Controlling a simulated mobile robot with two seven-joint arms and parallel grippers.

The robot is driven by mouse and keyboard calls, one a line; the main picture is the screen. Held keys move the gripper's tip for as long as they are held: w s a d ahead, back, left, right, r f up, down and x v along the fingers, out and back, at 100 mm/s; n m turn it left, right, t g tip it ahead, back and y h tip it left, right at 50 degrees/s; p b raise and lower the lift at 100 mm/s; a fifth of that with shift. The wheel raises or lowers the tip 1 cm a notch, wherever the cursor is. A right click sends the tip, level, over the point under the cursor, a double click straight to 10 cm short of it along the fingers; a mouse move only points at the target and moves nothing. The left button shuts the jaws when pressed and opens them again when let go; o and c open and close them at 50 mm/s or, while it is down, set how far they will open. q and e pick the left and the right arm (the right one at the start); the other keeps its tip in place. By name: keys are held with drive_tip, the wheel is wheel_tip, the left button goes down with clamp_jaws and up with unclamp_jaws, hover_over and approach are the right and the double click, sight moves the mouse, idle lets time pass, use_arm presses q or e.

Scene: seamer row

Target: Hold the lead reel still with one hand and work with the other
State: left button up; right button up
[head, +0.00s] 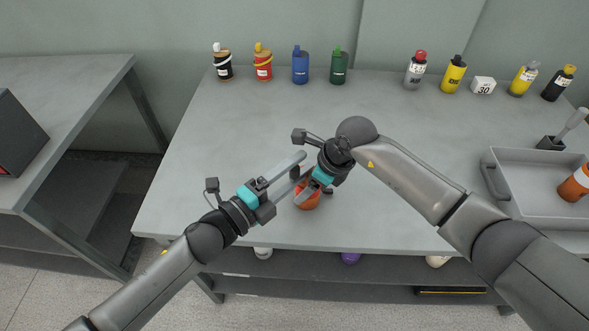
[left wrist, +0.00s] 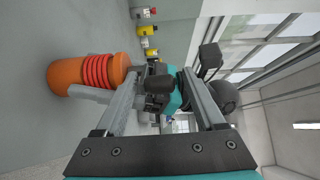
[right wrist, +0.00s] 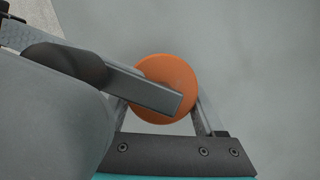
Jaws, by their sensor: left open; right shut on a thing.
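The lead reel (head: 307,199) is an orange spool standing at the table's front middle, partly hidden under my grippers. In the left wrist view the reel (left wrist: 66,77) shows red lead wound around it. My right gripper (head: 309,187) is shut on the reel; in the right wrist view its fingers reach either side of the round orange top (right wrist: 180,75). My left gripper (head: 300,167) is open with nothing between its fingers, close beside the right gripper. One of its fingers crosses in front of the reel top in the right wrist view.
Two wound reels, black (head: 223,66) and red (head: 263,67), stand at the back left beside blue (head: 300,68) and green (head: 339,68) containers. Several bottles and a "30" block (head: 482,86) stand at back right. A grey tray (head: 496,182) is at right. The table's left is clear.

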use_arm(q)
drive_tip(key=shift+w+d, duration=0.1)
drive_tip(key=shift+c, duration=0.2)
drive_tip(key=shift+r, duration=0.1)
clamp_jaws()
